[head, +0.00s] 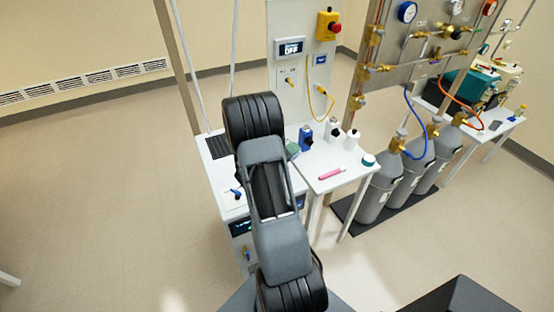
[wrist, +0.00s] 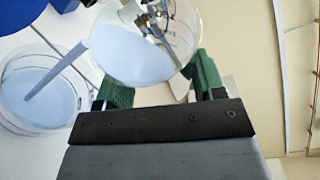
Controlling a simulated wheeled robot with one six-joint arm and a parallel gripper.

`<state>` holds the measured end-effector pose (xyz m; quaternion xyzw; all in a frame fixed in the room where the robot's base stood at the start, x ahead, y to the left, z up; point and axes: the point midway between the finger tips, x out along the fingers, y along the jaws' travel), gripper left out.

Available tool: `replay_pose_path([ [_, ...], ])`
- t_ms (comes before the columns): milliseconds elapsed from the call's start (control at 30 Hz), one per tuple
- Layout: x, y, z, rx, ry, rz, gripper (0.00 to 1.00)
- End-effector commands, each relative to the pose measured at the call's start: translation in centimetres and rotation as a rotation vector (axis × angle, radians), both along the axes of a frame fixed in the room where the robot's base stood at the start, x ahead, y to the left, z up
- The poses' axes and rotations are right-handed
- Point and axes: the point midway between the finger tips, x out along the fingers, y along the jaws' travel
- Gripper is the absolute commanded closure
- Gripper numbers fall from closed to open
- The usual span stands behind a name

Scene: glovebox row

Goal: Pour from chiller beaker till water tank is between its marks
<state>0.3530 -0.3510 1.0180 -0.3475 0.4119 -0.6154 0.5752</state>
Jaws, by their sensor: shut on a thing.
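My gripper (wrist: 160,82) has green fingers and is shut on a clear beaker (wrist: 183,22), the chiller beaker, in the wrist view. The beaker is tilted and holds pale blue water. A pale blue stream (wrist: 62,70) runs from its lip down to the left into a round, clear-walled opening, apparently the water tank (wrist: 77,108). Pale blue water shows inside the opening. I cannot make out the tank's marks. In the head view my arm hides the gripper, the beaker and the tank opening. The white chiller cabinet (head: 212,180) stands behind and left of my arm.
A white side table (head: 325,182) holds a pink marker (head: 331,173) and several small bottles. Grey gas cylinders (head: 380,190) stand to its right below a valve panel (head: 405,60). A panel with a red button (head: 335,27) is behind.

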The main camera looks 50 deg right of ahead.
Motion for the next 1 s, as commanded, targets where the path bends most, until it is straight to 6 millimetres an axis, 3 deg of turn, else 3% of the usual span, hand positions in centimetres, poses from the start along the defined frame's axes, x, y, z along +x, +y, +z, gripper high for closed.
replay_pose_path([
  [1000, 0.03, 0.0, 0.36, -0.016, 0.049, 0.0, 0.64],
])
